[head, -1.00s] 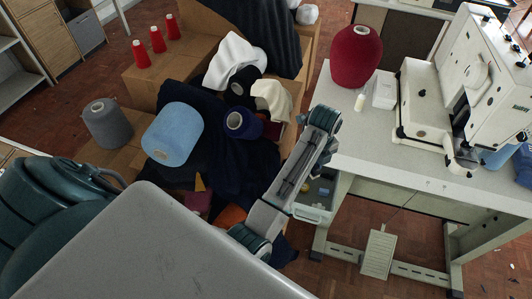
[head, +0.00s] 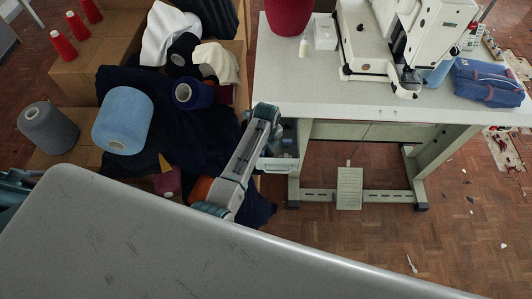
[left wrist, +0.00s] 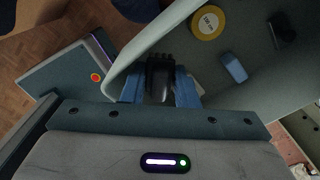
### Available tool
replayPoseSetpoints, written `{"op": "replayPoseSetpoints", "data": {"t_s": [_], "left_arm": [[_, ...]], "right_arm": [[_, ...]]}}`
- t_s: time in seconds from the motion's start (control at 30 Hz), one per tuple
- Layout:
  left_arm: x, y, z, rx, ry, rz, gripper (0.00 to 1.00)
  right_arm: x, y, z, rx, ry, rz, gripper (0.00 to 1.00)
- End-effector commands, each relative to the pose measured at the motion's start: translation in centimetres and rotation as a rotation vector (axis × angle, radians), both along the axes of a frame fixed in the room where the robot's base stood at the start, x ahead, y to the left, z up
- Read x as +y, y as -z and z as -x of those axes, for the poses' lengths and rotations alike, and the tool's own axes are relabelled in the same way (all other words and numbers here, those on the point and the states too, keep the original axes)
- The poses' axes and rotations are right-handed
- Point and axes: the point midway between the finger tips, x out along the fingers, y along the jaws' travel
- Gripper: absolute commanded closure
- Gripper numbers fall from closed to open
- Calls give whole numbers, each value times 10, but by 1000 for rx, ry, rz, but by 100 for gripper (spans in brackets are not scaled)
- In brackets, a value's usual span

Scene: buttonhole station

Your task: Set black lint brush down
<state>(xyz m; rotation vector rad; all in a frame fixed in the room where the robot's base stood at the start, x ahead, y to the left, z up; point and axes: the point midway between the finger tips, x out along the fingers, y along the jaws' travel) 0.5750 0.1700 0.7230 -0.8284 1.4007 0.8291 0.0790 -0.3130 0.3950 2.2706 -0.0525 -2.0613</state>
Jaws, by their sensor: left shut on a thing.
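The black lint brush (left wrist: 160,76) shows in the left wrist view as a dark ribbed piece between the two blue fingers of my left gripper (left wrist: 160,88). The gripper is shut on it. Brush and fingers appear over the pale green drawer (left wrist: 225,100), inside its curved rim; I cannot tell whether the brush touches the bottom. In the head view, the drawer (head: 277,165) sits under the left end of the sewing table, beside my left arm. The brush cannot be made out there. My right gripper is not in view.
The drawer holds a yellow roll (left wrist: 208,22), a blue block (left wrist: 234,67) and a dark object (left wrist: 282,30). The table (head: 300,85) carries a white machine (head: 425,35) and a blue bag (head: 487,82). Yarn cones and dark cloth (head: 200,130) crowd the left. A pedal (head: 349,187) stands below.

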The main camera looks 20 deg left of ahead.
Motion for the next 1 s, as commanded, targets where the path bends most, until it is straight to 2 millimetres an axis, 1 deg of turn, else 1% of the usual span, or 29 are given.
{"op": "replayPoseSetpoints", "data": {"t_s": [0.1, 0.23, 0.63, 0.67, 0.7, 1.0], "left_arm": [[0, 19, 1, 4, 1, -1, 92], [0, 33, 1, 2, 1, 0, 92], [0, 39, 1, 1, 0, 0, 92], [0, 39, 1, 1, 0, 0, 69], [0, 38, 1, 1, 0, 0, 64], [0, 36, 0, 1, 0, 0, 64]], "right_arm": [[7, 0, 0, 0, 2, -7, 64], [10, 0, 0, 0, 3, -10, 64], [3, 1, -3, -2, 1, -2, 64], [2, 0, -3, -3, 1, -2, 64], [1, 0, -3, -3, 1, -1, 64], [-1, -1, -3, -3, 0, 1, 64]]}}
